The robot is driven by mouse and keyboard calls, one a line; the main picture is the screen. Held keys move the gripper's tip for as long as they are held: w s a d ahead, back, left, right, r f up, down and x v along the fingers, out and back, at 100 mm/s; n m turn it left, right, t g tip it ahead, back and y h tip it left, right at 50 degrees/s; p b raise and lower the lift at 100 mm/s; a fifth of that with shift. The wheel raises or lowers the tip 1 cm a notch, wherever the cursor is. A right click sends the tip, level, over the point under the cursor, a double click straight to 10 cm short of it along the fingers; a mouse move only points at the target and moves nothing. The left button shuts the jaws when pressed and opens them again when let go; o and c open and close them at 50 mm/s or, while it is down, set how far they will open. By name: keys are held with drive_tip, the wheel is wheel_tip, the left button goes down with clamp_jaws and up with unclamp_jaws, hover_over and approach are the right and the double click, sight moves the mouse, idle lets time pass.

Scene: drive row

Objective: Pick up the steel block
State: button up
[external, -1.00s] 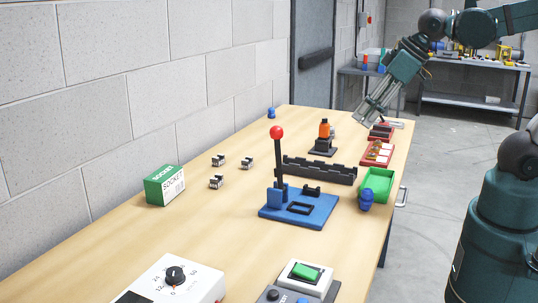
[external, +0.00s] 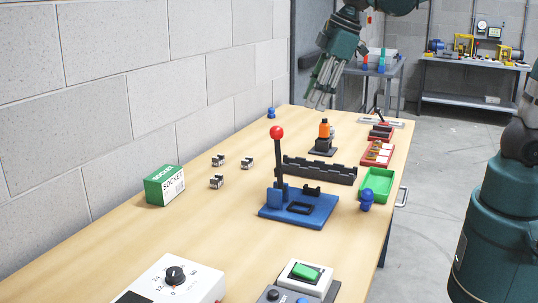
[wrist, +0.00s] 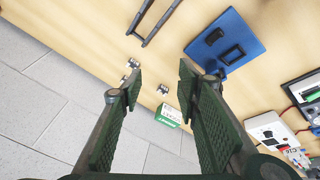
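Three small silvery blocks with dark parts lie on the wooden table left of the lever; I cannot tell which one is the steel block. One (external: 218,160) is at the back left, one (external: 247,162) to its right, and one (external: 216,181) nearer. In the wrist view, small blocks (wrist: 162,88) show between and beyond my fingers. My gripper (external: 320,104) is high above the far part of the table, well away from the blocks. Its fingers stand apart in the wrist view (wrist: 159,82), with nothing held.
A blue base (external: 310,212) carries an upright lever with a red ball (external: 276,132), right of the blocks. A black rail (external: 318,171) stands behind it. A green socket box (external: 164,185) is at left. A green tray (external: 388,183) is at right. Bare table surrounds the blocks.

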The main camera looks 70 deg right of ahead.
drive_tip(key=w+a+f+n+g+p, duration=0.1)
drive_tip(key=w+a+f+n+p, duration=0.15)
drive_tip(key=w, duration=0.45)
drive_tip(key=w+a+f+n+g+p, duration=0.1)
drive_tip(key=w+a+n, duration=0.2)
drive_tip(key=w, duration=0.4)
drive_tip(key=n+g+p, duration=0.2)
drive_tip(key=n+p, duration=0.2)
drive_tip(key=n, duration=0.1)
hover_over(218, 175)
drive_tip(key=f, duration=1.1)
drive_tip(key=shift+s+d+f, duration=0.15)
drive_tip(key=shift+s+f, duration=0.1)
drive_tip(key=shift+f, duration=0.1)
drive_tip(key=shift+w+a+f+n, duration=0.25)
drive_tip(key=shift+f+n, duration=0.1)
drive_tip(key=shift+f, duration=0.25)
drive_tip(key=shift+f, duration=1.25)
drive_tip(key=shift+d+f+b, duration=0.1)
drive_tip(key=shift+f+b, duration=0.2)
drive_tip(key=shift+f, duration=2.3)
